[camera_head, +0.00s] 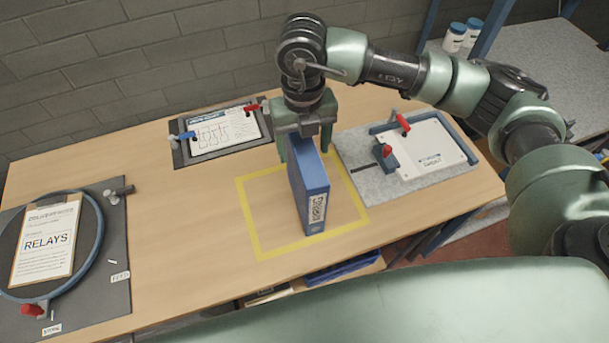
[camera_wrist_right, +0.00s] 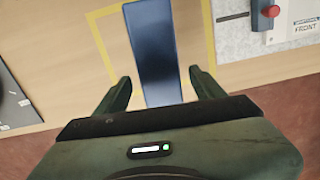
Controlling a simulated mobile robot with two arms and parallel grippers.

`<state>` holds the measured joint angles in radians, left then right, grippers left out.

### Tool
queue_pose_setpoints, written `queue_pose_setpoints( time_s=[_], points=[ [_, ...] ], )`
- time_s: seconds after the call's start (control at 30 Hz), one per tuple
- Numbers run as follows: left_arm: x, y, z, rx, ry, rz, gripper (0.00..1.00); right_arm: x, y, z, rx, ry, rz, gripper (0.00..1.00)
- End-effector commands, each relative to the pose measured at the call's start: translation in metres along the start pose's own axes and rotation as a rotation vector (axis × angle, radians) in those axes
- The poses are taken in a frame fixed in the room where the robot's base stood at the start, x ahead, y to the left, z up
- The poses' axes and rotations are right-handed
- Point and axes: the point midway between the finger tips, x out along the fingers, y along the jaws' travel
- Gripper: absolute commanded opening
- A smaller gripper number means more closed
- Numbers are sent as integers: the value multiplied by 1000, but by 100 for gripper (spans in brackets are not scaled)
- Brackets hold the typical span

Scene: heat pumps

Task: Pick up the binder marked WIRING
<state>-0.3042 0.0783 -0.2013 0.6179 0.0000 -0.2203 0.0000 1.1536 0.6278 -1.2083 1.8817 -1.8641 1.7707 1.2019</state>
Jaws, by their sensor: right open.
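The blue binder (camera_head: 311,190) stands upright on the table inside a yellow taped square, its WIRING label on the spine facing me. My right gripper (camera_head: 304,150) is over the binder's far end, pointing down, with its two green fingers on either side of the binder. In the right wrist view the binder (camera_wrist_right: 153,55) runs up between the open fingertips (camera_wrist_right: 160,85), with a gap showing on both sides. My left gripper does not show in these views.
A grey board with a white FRONT panel (camera_head: 432,150) and red-handled clamps lies close on the right. A framed sheet (camera_head: 222,131) lies at the back by the brick wall. A RELAYS clipboard (camera_head: 47,240) in a blue ring sits at left. Bare table (camera_head: 180,210) lies left of the square.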

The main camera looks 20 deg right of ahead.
Motion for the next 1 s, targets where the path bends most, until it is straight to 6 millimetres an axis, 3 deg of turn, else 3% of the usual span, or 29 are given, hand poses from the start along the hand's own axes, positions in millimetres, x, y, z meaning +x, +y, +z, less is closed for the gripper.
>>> queue_pose_setpoints(
  time_s=[0.13, 0.3, 0.57, 0.8, 1.0],
  points=[
    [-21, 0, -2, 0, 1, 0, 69, 19, -2, -7, -2, 7, -2, 69],
    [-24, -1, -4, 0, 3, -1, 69, 40, -1, -6, -2, 4, 1, 69],
    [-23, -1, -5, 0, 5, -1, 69, 44, -1, -5, -3, 1, 2, 69],
    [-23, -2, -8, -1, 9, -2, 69, 44, -1, -5, -3, 1, 2, 2],
    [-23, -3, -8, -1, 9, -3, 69, 42, -1, -5, -3, 0, 3, 0]
  ],
)
